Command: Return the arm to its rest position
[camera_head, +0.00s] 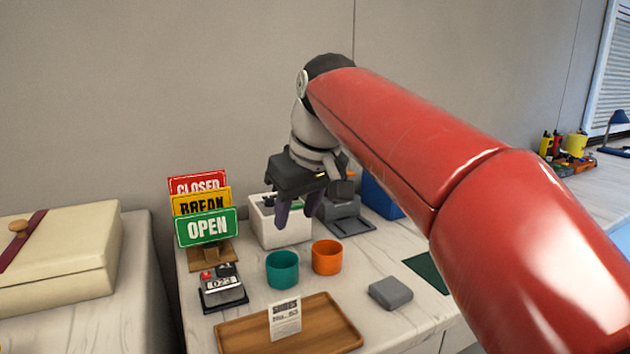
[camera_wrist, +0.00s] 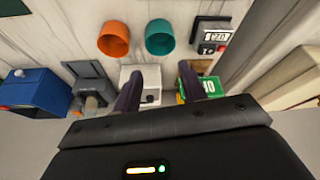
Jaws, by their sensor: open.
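My red arm reaches in from the right in the head view, and my gripper (camera_head: 297,214) hangs over the back of the counter, above the white box (camera_head: 264,230). Its dark fingers are apart with nothing between them. In the wrist view my gripper (camera_wrist: 166,88) also shows two separated fingers, with the white box (camera_wrist: 150,80) seen beyond them. In the head view the fingers overlap part of the white box; whether they touch it I cannot tell.
A teal cup (camera_head: 283,269) and an orange cup (camera_head: 326,257) stand in front. A sign stand (camera_head: 207,226), a counter device (camera_head: 222,288), a wooden tray (camera_head: 240,335) and a grey block (camera_head: 390,292) share the counter (camera_head: 375,258). A cream case (camera_head: 70,262) is left.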

